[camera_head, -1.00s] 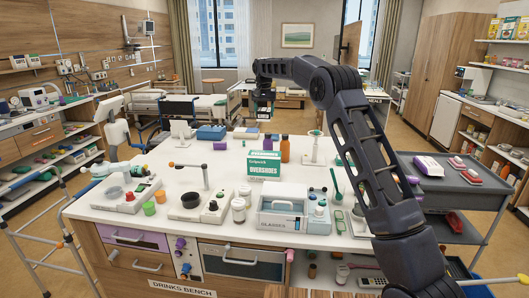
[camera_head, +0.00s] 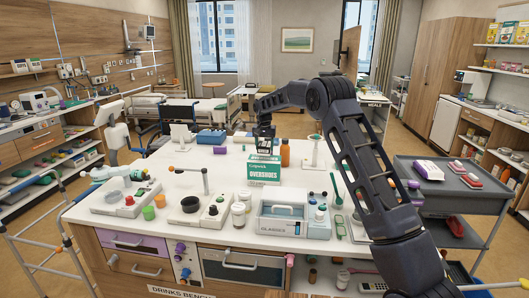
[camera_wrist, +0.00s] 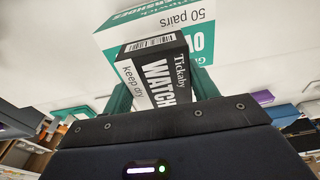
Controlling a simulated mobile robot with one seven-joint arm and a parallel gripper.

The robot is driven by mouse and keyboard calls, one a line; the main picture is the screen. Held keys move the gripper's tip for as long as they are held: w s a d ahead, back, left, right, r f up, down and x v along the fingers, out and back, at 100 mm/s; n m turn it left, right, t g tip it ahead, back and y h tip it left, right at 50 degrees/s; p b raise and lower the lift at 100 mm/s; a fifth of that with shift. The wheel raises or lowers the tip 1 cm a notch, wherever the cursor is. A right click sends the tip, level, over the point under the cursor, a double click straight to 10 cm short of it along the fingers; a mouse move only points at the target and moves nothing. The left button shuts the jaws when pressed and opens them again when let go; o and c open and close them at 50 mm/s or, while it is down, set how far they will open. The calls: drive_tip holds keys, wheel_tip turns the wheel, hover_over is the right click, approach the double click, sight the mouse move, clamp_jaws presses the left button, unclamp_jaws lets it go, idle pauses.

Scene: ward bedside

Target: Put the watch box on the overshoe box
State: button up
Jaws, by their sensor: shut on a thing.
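The watch box (camera_wrist: 158,68) is a small black carton with white lettering and a barcode on its end. My gripper (camera_head: 264,133) is shut on it, with a finger on each side in the wrist view. In the head view the watch box (camera_head: 264,147) is directly above the overshoe box (camera_head: 264,173), a white and green carton standing on the bench. The overshoe box also shows behind the watch box in the wrist view (camera_wrist: 200,22). I cannot tell whether the two boxes touch.
The white bench (camera_head: 160,231) holds a glasses case (camera_head: 282,222) in front of the overshoe box. White jars (camera_head: 238,213) stand at the front.

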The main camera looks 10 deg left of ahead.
sight(264, 151)
drive_tip(key=shift+f, duration=1.45)
drive_tip(key=shift+f, duration=0.15)
drive_tip(key=o, duration=1)
drive_tip(key=shift+o, duration=0.2)
drive_tip(key=r, duration=0.4)
drive_tip(key=s+r, duration=0.1)
drive_tip(key=r, duration=0.7)
drive_tip(key=shift+s+r, duration=0.1)
drive_tip(key=shift+s, duration=0.1)
